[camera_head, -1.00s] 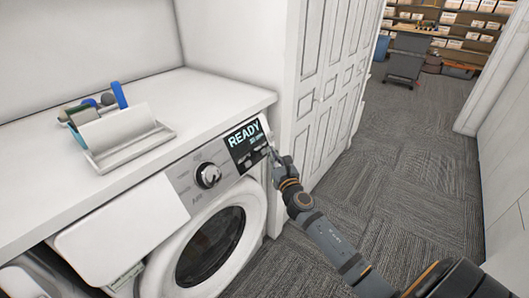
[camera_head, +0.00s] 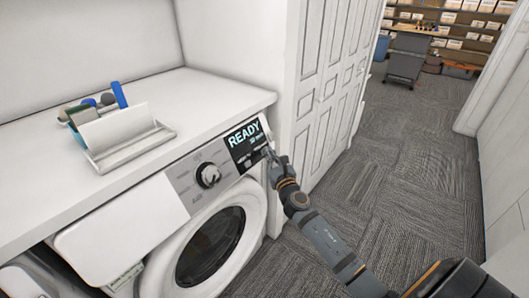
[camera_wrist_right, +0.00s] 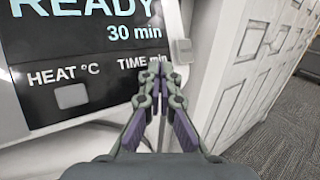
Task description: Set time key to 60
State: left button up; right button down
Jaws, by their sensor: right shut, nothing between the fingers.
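The white washing machine (camera_head: 255,205) stands under the counter, with a dark display panel (camera_head: 246,143) at its upper right. In the right wrist view the display (camera_wrist_right: 80,45) reads READY and 30 min. Below are the labels HEAT °C, with a grey square key (camera_wrist_right: 71,96), and TIME min. The time key under its label is hidden behind my fingers. My right gripper (camera_wrist_right: 158,68) is shut and empty, with its tips over the TIME min label; contact cannot be told. In the head view the right gripper (camera_head: 268,151) is at the panel's lower right edge. My left gripper is not in view.
A round knob (camera_head: 208,175) is left of the display. A white tray (camera_head: 130,147) with several brushes or tools sits on the counter (camera_head: 215,100). White panelled doors (camera_head: 325,85) stand close right of the machine.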

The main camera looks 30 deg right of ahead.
jog(key=shift+w+f, duration=0.1)
jog(key=shift+w, duration=0.05)
dwell(0.5)
jog(key=shift+s+d+r, duration=0.2)
jog(key=shift+s+r, duration=0.15)
jog(key=shift+s, duration=0.3)
jog(key=shift+s+d+r+p, duration=0.3)
jog(key=shift+s+r, duration=0.1)
jog(key=shift+s, duration=0.3)
jog(key=shift+s+d+r+p, duration=0.25)
jog(key=shift+s+r, duration=0.1)
jog(key=shift+s, duration=0.3)
jog(key=shift+s+d+r+p, duration=0.2)
jog(key=shift+s+d+r, duration=0.15)
jog(key=shift+s, duration=0.35)
dwell(0.9)
jog(key=s+m, duration=0.1)
jog(key=m, duration=0.5)
jog(key=s+d+r+m, duration=0.1)
jog(key=m, duration=0.6)
jog(key=s+m, duration=0.1)
jog(key=m, duration=0.5)
jog(key=shift+s+d+r+m+g+h+p, duration=0.1)
jog(key=shift+d+r+m+g+h+p, duration=0.05)
jog(key=shift+r+m+g+h+p, duration=0.2)
